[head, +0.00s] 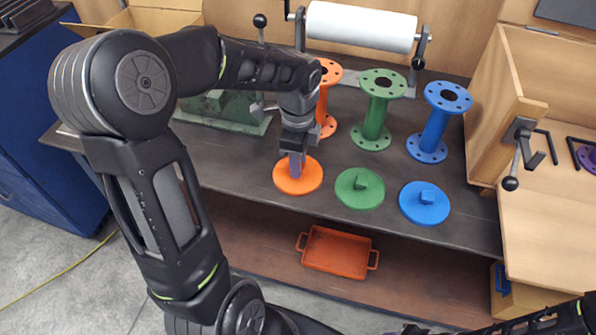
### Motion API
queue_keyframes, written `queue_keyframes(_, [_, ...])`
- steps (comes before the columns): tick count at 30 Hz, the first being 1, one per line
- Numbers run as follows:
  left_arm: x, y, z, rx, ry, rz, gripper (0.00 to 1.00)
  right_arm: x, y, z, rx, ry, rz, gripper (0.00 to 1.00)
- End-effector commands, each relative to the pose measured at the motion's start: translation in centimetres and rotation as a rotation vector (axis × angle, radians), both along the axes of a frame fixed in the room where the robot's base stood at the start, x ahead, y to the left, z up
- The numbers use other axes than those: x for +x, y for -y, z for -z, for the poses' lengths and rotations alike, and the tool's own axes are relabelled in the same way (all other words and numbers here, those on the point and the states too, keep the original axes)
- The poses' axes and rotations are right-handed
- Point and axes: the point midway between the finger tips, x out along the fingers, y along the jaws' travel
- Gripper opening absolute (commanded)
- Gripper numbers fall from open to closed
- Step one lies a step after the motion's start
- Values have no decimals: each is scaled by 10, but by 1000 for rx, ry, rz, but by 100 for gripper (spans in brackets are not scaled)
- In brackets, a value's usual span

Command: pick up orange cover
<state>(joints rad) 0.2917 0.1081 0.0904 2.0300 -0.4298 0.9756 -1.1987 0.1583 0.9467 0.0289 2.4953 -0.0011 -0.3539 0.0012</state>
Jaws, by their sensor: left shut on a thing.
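The orange cover (285,182) is a round disc on the dark workbench, in front of the orange flanged pipe (328,100). My left gripper (296,167) points down over the middle of the orange cover and is shut on it; the grip point is mostly hidden by the fingers. I cannot tell if the cover is clear of the bench. The orange pipe stands upright behind my left wrist and is partly hidden. At the lower right edge only a dark part of an arm shows; my right gripper is not seen.
A green cover (360,196) and a blue cover (424,211) lie to the right. Behind them stand a green pipe (376,115) and a blue pipe (434,125). A wooden cabinet (490,110) bounds the right side. An orange tray (337,252) sits on the lower shelf.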

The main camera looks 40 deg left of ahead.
Motion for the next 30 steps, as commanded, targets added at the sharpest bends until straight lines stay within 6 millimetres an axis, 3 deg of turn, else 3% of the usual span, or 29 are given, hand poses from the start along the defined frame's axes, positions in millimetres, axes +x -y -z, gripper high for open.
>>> queue_keyframes(3, [0, 0, 0, 0, 0, 0, 0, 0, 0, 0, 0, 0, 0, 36])
queue_keyframes(17, [0, 0, -3, 0, 1, 0, 0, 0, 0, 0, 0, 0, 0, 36])
queue_keyframes(23, [1, 0, -26, 2, 5, 0, 0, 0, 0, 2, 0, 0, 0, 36])
queue_keyframes(30, [1, 0, -73, 1, 5, 0, 0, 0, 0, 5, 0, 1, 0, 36])
